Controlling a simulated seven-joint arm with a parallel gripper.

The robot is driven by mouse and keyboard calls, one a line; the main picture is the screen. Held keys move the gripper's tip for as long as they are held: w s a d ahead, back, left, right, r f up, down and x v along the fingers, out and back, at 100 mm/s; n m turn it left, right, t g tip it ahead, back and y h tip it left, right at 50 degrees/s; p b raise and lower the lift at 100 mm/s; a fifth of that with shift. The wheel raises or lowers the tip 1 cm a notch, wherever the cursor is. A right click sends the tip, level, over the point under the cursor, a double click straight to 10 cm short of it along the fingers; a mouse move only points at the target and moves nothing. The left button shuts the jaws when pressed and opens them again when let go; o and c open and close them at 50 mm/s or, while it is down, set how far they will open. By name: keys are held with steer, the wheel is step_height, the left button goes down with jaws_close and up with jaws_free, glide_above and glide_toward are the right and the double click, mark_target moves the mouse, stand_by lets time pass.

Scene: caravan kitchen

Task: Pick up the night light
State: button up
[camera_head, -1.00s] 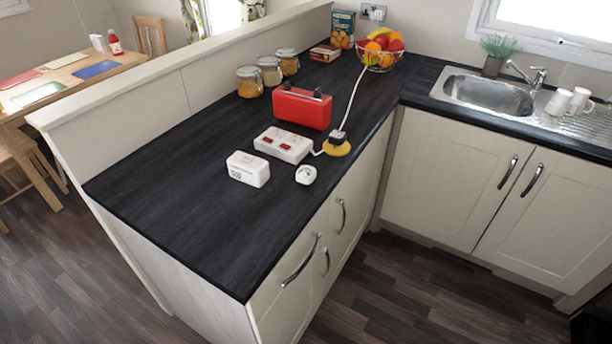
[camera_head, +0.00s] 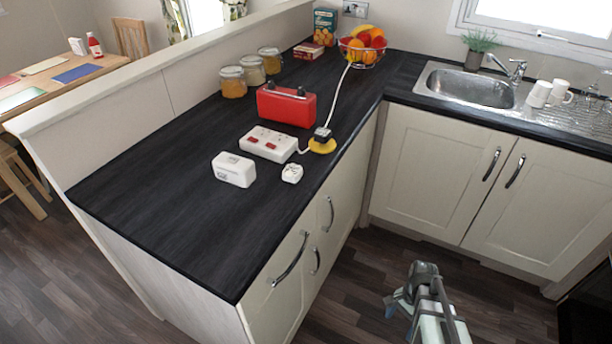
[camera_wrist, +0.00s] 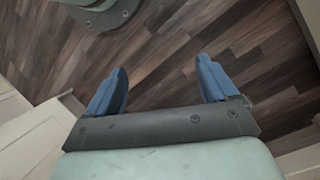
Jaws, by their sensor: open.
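A small white rounded piece (camera_head: 292,173), which looks like the night light, lies on the dark worktop (camera_head: 165,215) near its front edge. It is right of a white box with dark marks (camera_head: 234,170) and in front of a white socket block with red switches (camera_head: 268,143). My gripper (camera_head: 398,303) is low at the bottom right in the head view, over the floor and away from the worktop. In the wrist view my gripper (camera_wrist: 161,68) has its blue fingers wide apart, with only floor between them. The night light is not in the wrist view.
Jars (camera_head: 233,82) and a fruit bowl (camera_head: 361,50) are further back. Cabinet doors (camera_head: 432,170) flank the floor. The worktop's near left is clear.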

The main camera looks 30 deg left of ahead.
steer(key=w+a+r+m+t, duration=0.1)
steer(key=w+a+r+m, duration=0.2)
steer(key=w+a+r, duration=0.65)
steer(key=m+t+y, duration=0.3)
steer(key=m, duration=0.5)
glide_toward(293, 170)
steer(key=shift+x, duration=4.7)
steer(key=shift+c, duration=0.2)
steer(key=c, duration=1)
